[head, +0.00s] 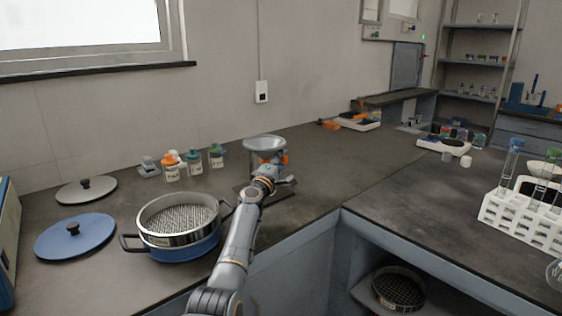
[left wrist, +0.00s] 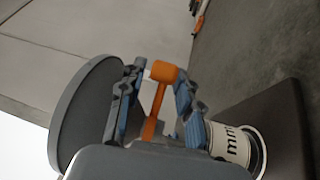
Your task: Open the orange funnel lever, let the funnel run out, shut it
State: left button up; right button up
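The grey funnel (head: 265,143) stands on the bench near the wall, with a bit of orange showing at its right side. In the left wrist view the orange lever (left wrist: 159,95) has a thick knob at its end. My left gripper (head: 266,183) is in front of and below the funnel in the head view. In the left wrist view its two fingers (left wrist: 160,85) are apart, one on each side of the lever, with a visible gap on the left. A white lettered container (left wrist: 232,146) stands on a dark plate beside the fingers. My right gripper is not in view.
A steel sieve (head: 178,222) sits in a blue handled pan to the left. Two lids (head: 75,236) and several small jars (head: 194,160) are near it. A white tube rack (head: 520,222) stands at far right.

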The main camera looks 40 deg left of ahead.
pick_arm(q)
jog(key=shift+f, duration=0.1)
jog(key=v, duration=1.2)
dwell(0.4)
